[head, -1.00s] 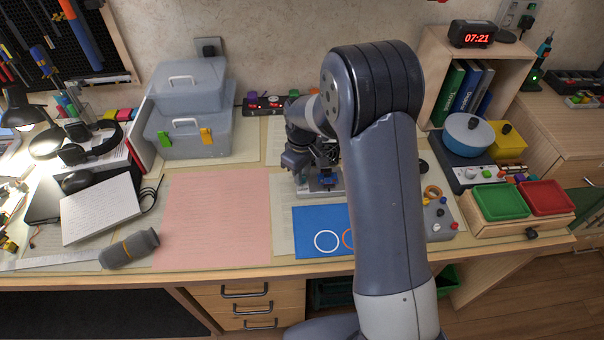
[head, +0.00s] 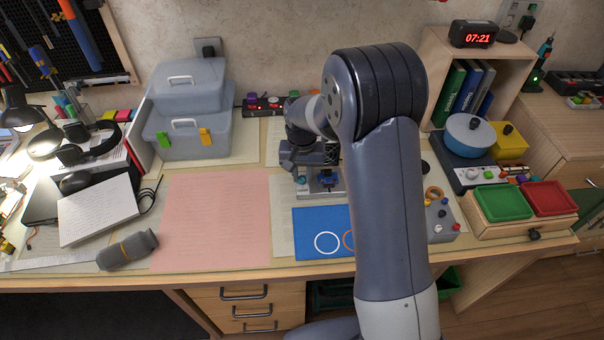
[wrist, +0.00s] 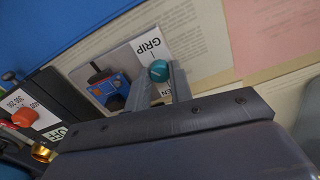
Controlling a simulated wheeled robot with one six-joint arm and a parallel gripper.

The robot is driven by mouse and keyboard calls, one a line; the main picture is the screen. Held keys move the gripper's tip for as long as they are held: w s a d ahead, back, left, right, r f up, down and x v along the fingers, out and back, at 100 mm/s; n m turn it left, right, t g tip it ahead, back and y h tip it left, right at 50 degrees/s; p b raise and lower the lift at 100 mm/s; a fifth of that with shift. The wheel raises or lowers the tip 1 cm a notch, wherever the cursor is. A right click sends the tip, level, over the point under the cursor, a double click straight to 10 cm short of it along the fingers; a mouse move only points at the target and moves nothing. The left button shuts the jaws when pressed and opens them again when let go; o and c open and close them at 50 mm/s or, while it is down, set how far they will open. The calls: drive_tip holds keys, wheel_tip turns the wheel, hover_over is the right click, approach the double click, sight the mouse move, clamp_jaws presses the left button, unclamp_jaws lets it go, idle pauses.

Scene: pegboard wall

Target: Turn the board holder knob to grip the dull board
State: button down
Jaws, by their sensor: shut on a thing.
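The board holder (head: 334,190) is a light plate on the desk, partly hidden behind my arm in the head view. In the wrist view its plate (wrist: 139,54) bears the word GRIP and part of a second word. The teal knob (wrist: 159,70) sits between the fingertips of my gripper (wrist: 160,82), which is shut on it. A small blue board (wrist: 113,91) sits by a dark clamp part on the plate; I cannot tell if it is the dull board or how firmly it is held. The knob's pointer cannot be made out.
A blue mat (head: 318,229) with ring outlines lies in front of the holder. A grey control box (head: 440,218) stands to the right, beyond my arm. A red knob (wrist: 24,118) and a brass part (wrist: 42,152) are near my gripper. The pink sheet (head: 210,220) is clear.

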sight(302, 178)
drive_tip(key=m, duration=0.6)
drive_tip(key=shift+m, duration=0.4)
idle(0.4)
drive_tip(key=c, duration=1.3)
unclamp_jaws()
drive_tip(key=shift+o, duration=0.2)
wheel_tip(302, 178, up, 11)
drive_tip(key=shift+f, duration=0.2)
wheel_tip(302, 178, down, 11)
drive_tip(key=shift+r, duration=0.2)
